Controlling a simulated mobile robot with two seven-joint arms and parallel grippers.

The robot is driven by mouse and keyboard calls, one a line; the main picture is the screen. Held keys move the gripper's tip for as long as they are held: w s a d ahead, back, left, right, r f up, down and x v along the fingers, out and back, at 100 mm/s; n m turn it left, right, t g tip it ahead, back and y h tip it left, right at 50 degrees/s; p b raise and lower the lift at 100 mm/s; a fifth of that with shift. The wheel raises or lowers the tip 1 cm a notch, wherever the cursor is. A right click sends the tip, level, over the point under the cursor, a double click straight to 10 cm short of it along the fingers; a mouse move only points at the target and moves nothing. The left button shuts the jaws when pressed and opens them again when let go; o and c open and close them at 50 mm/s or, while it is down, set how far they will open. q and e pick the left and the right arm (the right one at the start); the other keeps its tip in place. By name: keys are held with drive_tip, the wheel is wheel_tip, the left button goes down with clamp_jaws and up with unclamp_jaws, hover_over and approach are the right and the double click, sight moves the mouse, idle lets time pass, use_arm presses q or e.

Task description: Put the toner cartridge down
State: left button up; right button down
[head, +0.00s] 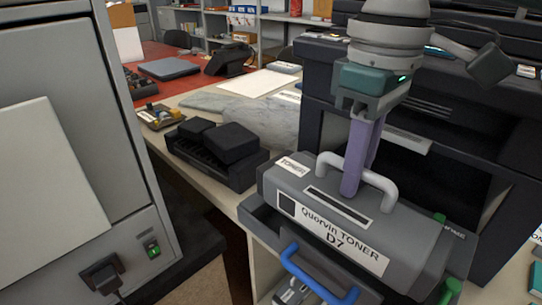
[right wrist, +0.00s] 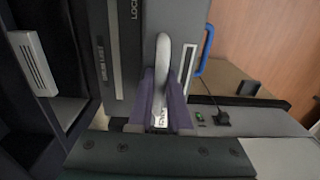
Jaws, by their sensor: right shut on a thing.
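The toner cartridge (head: 300,192) is a long grey block labelled "Quorvin TONER D7", with a pale grey loop handle (head: 385,184) on top. My right gripper (head: 352,185), with purple fingers, comes down from above and is shut on this handle. In the right wrist view, the two fingers (right wrist: 160,115) pinch the handle (right wrist: 163,60), with the grey cartridge body (right wrist: 135,50) beyond. The cartridge is over a dark tray (head: 258,222) with green tabs (head: 450,288) in front of the printer. I cannot tell whether its underside touches the tray. My left gripper is not in view.
The dark printer (head: 500,180) stands open directly behind the cartridge. A blue handle (head: 292,262) sticks out in front. A black device (head: 215,150) is on the counter to the left. A grey cabinet (head: 75,130) fills the left side. The marble-like slab (head: 250,118) farther back is largely clear.

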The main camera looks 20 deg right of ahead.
sight(346, 214)
wheel_tip(346, 214, down, 7)
drive_tip(key=shift+f+b, duration=0.1)
drive_tip(key=shift+b, duration=0.45)
drive_tip(key=c, duration=1.1)
unclamp_jaws()
drive_tip(key=shift+f, duration=0.1)
drive_tip(key=shift+c, duration=0.2)
wheel_tip(346, 214, up, 12)
drive_tip(key=shift+w+d+r+p, duration=0.1)
drive_tip(key=shift+r+p, duration=0.05)
drive_tip(key=shift+p, duration=0.8)
